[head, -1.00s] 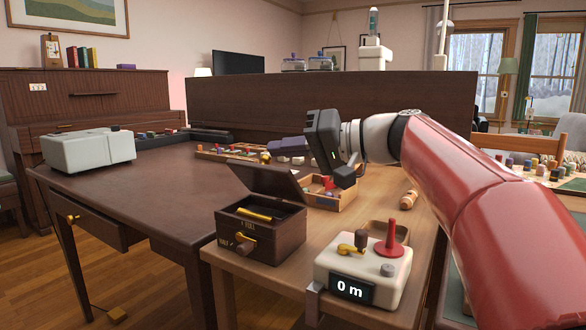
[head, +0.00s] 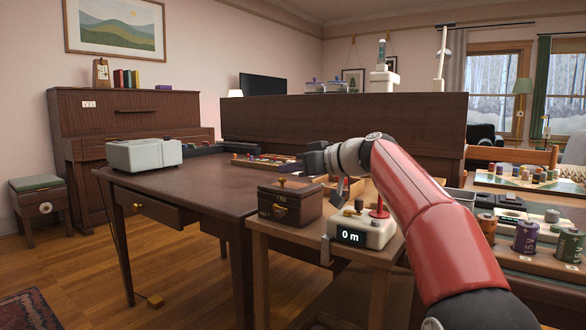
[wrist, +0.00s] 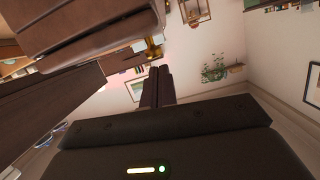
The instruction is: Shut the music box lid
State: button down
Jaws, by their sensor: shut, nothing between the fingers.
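The music box (head: 290,208) is a dark brown wooden box with a brass crank on its front. It stands on the light wooden table in the head view. Its lid (head: 298,190) lies flat on top, down on the box, with a small brass knob. My gripper (head: 303,163) is above and behind the box, apart from it as far as I can tell. In the wrist view my gripper's fingers (wrist: 157,85) are together and empty. A brown wooden body (wrist: 90,28) with a brass knob fills the upper left there, probably the music box.
A white device (head: 362,228) reading "0 m", with a red lever, stands just right of the box. A dark desk (head: 190,185) with a pale grey case (head: 145,154) is at left. Batteries (head: 525,237) stand on a tray at right. Floor is open at front left.

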jog(key=shift+s+a+f, duration=0.1)
jog(key=shift+s+f, duration=0.05)
jog(key=shift+f, duration=0.15)
dwell(0.5)
